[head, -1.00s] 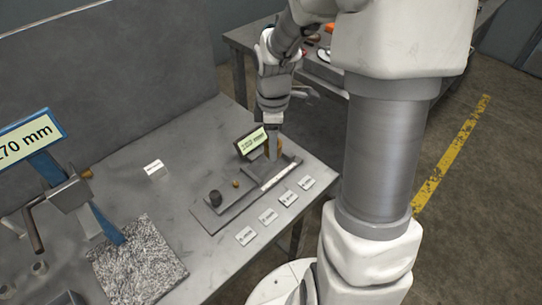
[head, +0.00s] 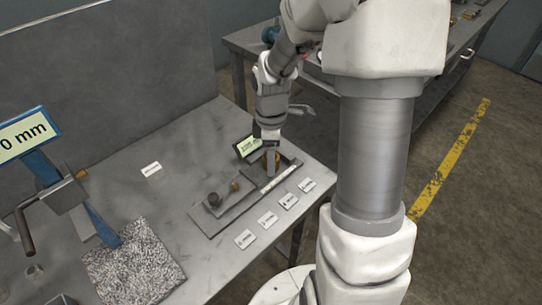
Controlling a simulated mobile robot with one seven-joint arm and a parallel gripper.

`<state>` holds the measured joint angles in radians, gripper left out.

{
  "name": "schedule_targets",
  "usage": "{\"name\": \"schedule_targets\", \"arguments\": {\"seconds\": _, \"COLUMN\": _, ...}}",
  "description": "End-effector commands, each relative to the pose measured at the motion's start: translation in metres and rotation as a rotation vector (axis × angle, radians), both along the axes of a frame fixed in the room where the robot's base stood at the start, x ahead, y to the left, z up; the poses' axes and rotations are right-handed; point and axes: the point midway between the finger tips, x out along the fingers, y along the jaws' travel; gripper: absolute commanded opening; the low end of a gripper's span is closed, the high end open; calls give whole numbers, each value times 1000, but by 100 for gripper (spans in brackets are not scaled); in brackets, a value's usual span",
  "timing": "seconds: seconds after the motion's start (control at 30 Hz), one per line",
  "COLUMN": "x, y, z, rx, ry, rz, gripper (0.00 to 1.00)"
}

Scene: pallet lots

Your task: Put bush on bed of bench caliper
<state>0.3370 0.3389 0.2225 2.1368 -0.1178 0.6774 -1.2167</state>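Several white labels (head: 268,220) lie in front. A speckled plate (head: 135,262) and a blue stand (head: 100,222) with a display are at left.

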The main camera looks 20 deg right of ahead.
Motion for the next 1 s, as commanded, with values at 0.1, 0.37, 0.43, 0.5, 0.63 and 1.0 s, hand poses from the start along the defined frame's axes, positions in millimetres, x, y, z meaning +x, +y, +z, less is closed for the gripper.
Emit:
{"name": "schedule_targets", "arguments": {"seconds": 0.1, "x": 0, "y": 0, "z": 0, "rx": 0, "ry": 0, "rz": 0, "gripper": 69}}
{"name": "schedule_targets", "arguments": {"seconds": 0.37, "x": 1, "y": -1, "z": 26, "rx": -1, "ry": -4, "rz": -1, "gripper": 69}}
{"name": "schedule_targets", "arguments": {"seconds": 0.43, "x": 1, "y": -1, "z": 42, "rx": -2, "ry": -5, "rz": 0, "gripper": 69}}
{"name": "schedule_targets", "arguments": {"seconds": 0.5, "x": 1, "y": -1, "z": 58, "rx": -1, "ry": -6, "rz": -1, "gripper": 69}}
{"name": "schedule_targets", "arguments": {"seconds": 0.63, "x": 1, "y": 0, "z": 86, "rx": -1, "ry": -5, "rz": -1, "gripper": 69}}
{"name": "schedule_targets", "arguments": {"seconds": 1.0, "x": 0, "y": 0, "z": 123, "rx": 1, "ry": -1, "rz": -1, "gripper": 69}}
